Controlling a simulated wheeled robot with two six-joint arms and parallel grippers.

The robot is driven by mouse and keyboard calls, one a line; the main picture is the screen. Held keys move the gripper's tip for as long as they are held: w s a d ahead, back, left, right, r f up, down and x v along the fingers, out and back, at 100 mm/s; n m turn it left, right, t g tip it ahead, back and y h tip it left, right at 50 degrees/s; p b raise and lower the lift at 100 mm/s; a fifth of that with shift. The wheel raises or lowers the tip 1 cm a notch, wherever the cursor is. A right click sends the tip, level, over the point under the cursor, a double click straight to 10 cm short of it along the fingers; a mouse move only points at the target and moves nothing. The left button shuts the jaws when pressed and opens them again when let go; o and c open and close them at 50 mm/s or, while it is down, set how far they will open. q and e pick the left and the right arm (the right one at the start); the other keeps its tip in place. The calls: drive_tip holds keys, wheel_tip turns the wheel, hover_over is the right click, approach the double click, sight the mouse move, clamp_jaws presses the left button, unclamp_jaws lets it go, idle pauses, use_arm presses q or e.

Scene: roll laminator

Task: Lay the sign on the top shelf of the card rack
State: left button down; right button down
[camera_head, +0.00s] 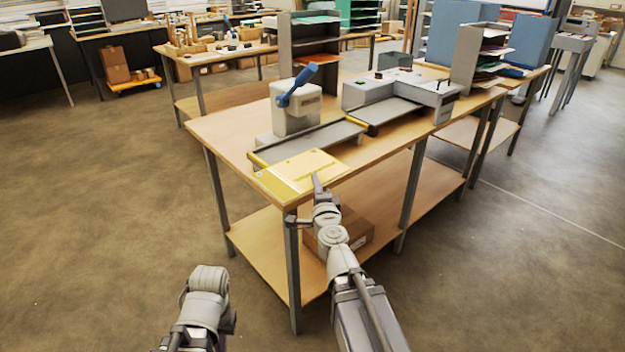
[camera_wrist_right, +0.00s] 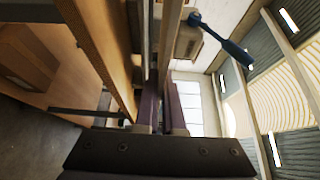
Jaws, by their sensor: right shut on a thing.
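The sign looks like the flat yellow sheet (camera_head: 302,172) at the near left corner of the wooden bench, in front of the laminator. My right gripper (camera_head: 317,182) is at its near edge, shut on it. In the right wrist view, the fingers (camera_wrist_right: 163,112) are close together, and the sign is seen edge-on and hard to make out. A grey rack with shelves (camera_head: 312,42) stands at the bench's back left. A second upright rack with papers (camera_head: 486,62) stands at the right end; I cannot tell which is the card rack. My left gripper's fingers are hidden at the bottom.
The blue-handled press (camera_head: 297,105) and the laminator (camera_head: 405,92) stand on the bench (camera_head: 222,133). A long tray (camera_head: 310,141) lies just behind the sign. A cardboard box (camera_head: 352,232) sits on the lower shelf. The floor to the left is free.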

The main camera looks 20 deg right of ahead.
wheel_tip(320, 180, up, 10)
drive_tip(key=p, duration=0.9)
drive_tip(key=shift+f+p, duration=0.25)
drive_tip(key=shift+p, duration=0.05)
drive_tip(key=shift+d+f, duration=0.1)
drive_tip(key=shift+f, duration=0.05)
